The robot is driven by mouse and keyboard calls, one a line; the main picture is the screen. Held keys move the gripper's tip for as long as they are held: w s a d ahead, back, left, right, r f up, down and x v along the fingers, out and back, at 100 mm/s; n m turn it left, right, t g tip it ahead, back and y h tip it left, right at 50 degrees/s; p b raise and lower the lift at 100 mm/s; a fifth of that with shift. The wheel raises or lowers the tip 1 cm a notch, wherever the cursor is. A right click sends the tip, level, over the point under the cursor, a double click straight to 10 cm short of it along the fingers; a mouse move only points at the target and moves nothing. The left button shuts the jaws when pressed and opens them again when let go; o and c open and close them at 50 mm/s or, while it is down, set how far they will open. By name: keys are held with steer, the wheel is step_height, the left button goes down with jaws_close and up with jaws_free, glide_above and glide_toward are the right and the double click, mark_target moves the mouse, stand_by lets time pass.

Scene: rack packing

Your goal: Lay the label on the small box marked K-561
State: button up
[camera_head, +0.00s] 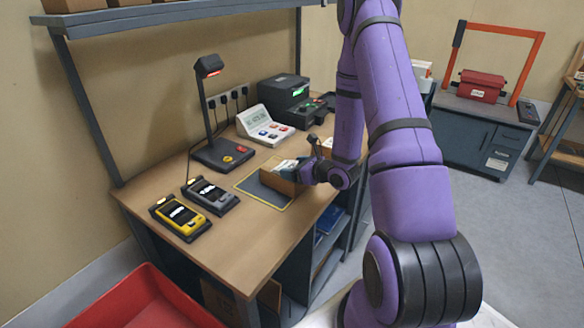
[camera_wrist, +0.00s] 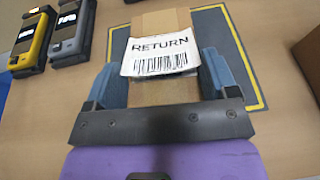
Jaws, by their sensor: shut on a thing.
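The label (camera_wrist: 160,52), white with RETURN and a barcode, is between the two blue fingers of my gripper (camera_wrist: 160,78) in the wrist view. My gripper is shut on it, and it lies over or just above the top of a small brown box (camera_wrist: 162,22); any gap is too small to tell. The box stands on a grey mat with a yellow border (camera_wrist: 240,62). In the head view the box (camera_head: 284,184) is partly hidden by my gripper (camera_head: 300,172), with a white patch of the label on top. No K-561 marking is readable.
A yellow handheld device (camera_head: 181,217) and a grey one (camera_head: 211,194) lie left of the mat. A lamp-like stand (camera_head: 222,152), a white keypad unit (camera_head: 265,128) and a dark printer-like machine (camera_head: 284,92) stand behind.

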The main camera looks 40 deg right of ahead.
steer(key=shift+s+f, duration=0.15)
steer(key=shift+f, duration=0.1)
steer(key=o, duration=0.5)
steer(key=shift+s, duration=0.1)
steer(key=v, duration=1)
steer(key=shift+s+d+r, duration=0.15)
steer(key=shift+r, duration=0.2)
